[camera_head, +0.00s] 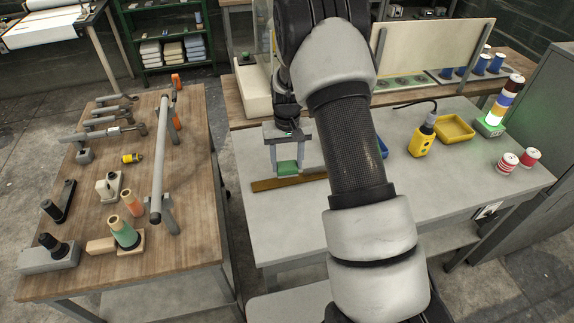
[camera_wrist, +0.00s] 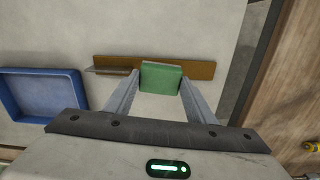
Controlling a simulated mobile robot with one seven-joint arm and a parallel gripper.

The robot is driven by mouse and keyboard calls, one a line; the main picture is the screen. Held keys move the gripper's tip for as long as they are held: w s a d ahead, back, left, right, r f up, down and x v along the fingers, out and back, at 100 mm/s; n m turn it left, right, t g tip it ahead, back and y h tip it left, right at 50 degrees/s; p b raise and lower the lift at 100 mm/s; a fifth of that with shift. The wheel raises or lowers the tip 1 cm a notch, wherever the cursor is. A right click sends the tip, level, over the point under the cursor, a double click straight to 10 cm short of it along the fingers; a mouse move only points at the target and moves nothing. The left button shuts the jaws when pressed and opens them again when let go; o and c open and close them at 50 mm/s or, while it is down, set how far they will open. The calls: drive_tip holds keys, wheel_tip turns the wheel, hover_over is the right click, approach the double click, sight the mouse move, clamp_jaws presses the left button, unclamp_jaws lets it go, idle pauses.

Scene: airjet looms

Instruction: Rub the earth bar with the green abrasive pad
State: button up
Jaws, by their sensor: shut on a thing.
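The green abrasive pad (camera_head: 288,167) is between the two fingers of my gripper (camera_head: 287,171), which is shut on it. In the wrist view the pad (camera_wrist: 161,76) shows between the fingertips (camera_wrist: 160,80). The earth bar (camera_head: 272,184) is a long brown bar lying on the grey table. In the wrist view the bar (camera_wrist: 197,70) runs left to right behind the pad, which hides its middle. The pad is over or against the bar; I cannot tell whether they touch.
A blue tray (camera_wrist: 42,93) lies beside the bar in the wrist view. The grey table (camera_head: 300,222) also carries a yellow pendant (camera_head: 422,141), a yellow tray (camera_head: 455,129) and a lit signal tower (camera_head: 495,115). A wooden bench (camera_head: 190,240) with tools and cones stands at left.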

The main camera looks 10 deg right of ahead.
drive_tip(key=shift+r+p, duration=1)
drive_tip(key=shift+r, duration=1.3)
drive_tip(key=shift+f, duration=0.1)
